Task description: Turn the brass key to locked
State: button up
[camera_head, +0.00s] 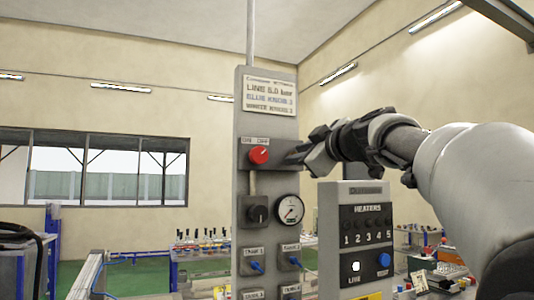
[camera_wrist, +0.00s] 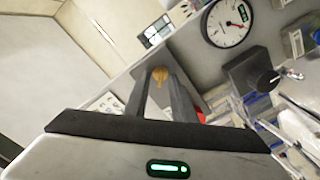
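The brass key (camera_wrist: 159,75) shows in the wrist view, at the far end of the gap between my two fingers. My gripper (camera_wrist: 158,88) has its fingers apart, one on each side of the key; I cannot tell if either touches it. Whether the key is turned is too small to read. In the head view my gripper (camera_head: 293,156) is at the right edge of the grey panel (camera_head: 243,100), right of a red knob (camera_head: 258,155). The key is hidden there.
Below are a black regulator knob (camera_head: 257,213), a pressure gauge (camera_head: 290,209) and small valves with blue handles (camera_head: 257,267). A heaters box (camera_head: 355,235) stands close at the right, under my arm. The red knob (camera_wrist: 200,115) is partly behind a finger in the wrist view.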

grip_shut()
jog(key=m, duration=0.6)
jog(key=m+b, duration=0.1)
jog(key=m, duration=1)
jog(key=shift+w+d+m, duration=0.1)
jog(key=shift+d+m, duration=0.25)
jog(key=shift+m, duration=0.05)
jog(key=shift+f, duration=0.1)
dwell(0.3)
